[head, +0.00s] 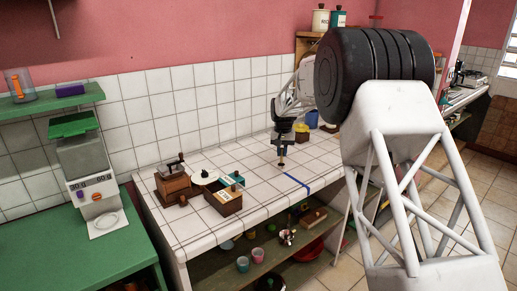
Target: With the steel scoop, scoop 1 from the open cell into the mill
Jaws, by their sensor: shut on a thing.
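My gripper (282,148) is above the tiled counter, right of its middle. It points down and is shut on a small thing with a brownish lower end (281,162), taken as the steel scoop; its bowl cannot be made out. The mill (173,183), a brown wooden box with a dark crank on top, stands at the counter's left. A wooden box with cells (227,207) is right of the mill, with pale and teal labelled tops and dark knobs. The box's open cell and its contents are too small to tell. My gripper is well right of both.
A blue stripe (297,183) crosses the counter. A yellow container (312,119) stands behind my gripper. Cups (243,264) sit on the shelf below.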

